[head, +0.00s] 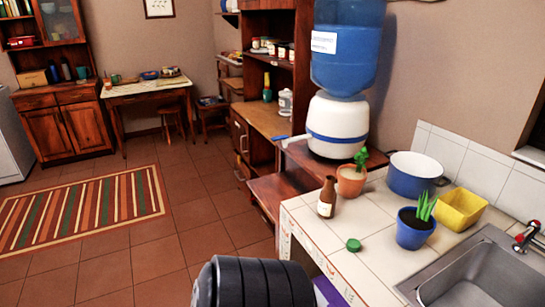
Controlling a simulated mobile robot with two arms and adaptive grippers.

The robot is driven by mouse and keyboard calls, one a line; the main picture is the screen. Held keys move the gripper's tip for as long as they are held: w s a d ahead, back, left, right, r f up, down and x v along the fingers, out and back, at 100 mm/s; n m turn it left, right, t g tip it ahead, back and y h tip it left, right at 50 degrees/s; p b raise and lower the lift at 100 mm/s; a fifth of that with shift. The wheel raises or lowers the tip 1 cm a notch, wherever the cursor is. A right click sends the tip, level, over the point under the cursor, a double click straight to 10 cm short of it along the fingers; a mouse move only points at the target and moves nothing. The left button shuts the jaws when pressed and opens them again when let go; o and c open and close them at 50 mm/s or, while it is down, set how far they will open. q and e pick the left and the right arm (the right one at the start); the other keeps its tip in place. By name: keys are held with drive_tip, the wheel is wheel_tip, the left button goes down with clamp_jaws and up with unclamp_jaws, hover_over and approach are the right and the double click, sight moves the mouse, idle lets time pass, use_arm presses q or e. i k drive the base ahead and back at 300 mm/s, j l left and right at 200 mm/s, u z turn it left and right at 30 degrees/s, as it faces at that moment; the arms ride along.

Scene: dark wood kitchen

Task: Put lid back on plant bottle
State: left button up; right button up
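A small brown bottle (327,198) with a pale label stands upright on the white tiled counter, near its left edge. Its narrow neck points up; whether its mouth is open is too small to tell. A round green lid (353,245) lies on the counter in front of the bottle and slightly to its right, apart from it. Neither of my grippers is in view.
On the counter (375,220) are a terracotta pot with a plant (351,182), a blue pot with a plant (414,232), a blue-white basin (413,180) and a yellow tub (458,209). A sink (480,272) is at right. Bare tiles surround the lid.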

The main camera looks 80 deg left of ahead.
sight(328, 198)
drive_tip(key=k+l+u, duration=0.1)
drive_tip(key=u, duration=1.95)
